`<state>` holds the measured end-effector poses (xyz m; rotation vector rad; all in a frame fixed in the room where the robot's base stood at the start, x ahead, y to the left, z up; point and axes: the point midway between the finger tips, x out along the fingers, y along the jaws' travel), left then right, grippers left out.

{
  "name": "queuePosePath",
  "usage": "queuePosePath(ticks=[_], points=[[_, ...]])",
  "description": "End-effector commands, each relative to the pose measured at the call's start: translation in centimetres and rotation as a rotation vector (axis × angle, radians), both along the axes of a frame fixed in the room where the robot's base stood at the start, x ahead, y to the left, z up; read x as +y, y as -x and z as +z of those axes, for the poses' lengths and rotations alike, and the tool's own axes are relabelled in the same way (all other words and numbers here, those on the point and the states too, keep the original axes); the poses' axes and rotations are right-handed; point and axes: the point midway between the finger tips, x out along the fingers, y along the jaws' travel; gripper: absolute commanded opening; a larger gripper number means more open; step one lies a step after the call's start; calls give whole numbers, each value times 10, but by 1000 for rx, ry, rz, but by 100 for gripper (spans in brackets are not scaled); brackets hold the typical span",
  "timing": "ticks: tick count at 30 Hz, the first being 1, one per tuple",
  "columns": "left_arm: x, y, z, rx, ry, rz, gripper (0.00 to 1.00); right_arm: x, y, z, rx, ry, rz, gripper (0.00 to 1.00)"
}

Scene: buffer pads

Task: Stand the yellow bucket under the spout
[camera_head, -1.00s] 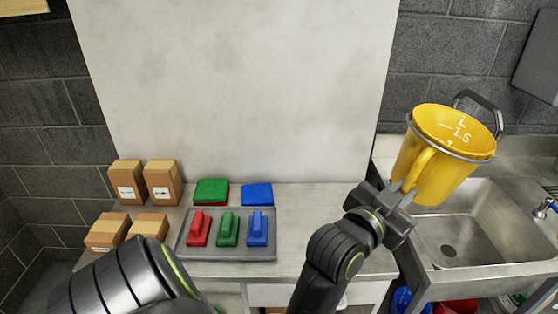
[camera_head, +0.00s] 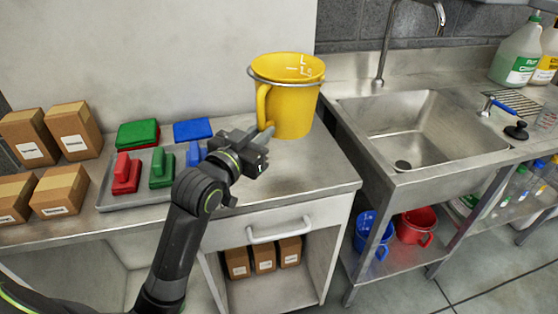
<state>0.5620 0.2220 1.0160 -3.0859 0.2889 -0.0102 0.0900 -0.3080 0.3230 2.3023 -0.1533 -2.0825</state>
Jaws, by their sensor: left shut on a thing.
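The yellow bucket (camera_head: 292,100) is upright near the right end of the steel counter, left of the sink. It has white markings inside, a metal bail around its rim and a side handle facing left. My left gripper (camera_head: 262,139) is shut on that side handle. I cannot tell whether the bucket's base touches the counter or hangs just above it. The spout (camera_head: 438,16) is a curved metal tap over the sink basin (camera_head: 415,135), to the right of the bucket. My right gripper is not in view.
A grey tray (camera_head: 112,203) with red, green and blue brushes lies on the counter (camera_head: 305,190), near coloured pads and cardboard boxes (camera_head: 73,130). Bottles (camera_head: 518,52) and a blue-handled tool (camera_head: 505,110) are right of the sink. Blue and red buckets (camera_head: 417,225) stand below.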

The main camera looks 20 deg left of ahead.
Motion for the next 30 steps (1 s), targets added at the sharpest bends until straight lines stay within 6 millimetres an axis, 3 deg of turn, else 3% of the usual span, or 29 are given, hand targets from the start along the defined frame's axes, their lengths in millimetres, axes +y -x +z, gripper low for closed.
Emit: queuePosePath(ticks=[5,12,19,25,30], points=[[2,-2,-17,4,12,-9,0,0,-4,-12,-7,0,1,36],[2,-2,-61,6,13,-8,0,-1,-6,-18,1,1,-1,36],[2,-2,-79,4,12,-8,0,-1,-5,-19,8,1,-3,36],[2,-2,-107,5,13,-8,0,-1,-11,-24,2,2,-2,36],[2,-2,-109,0,10,-7,0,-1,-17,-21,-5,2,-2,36]])
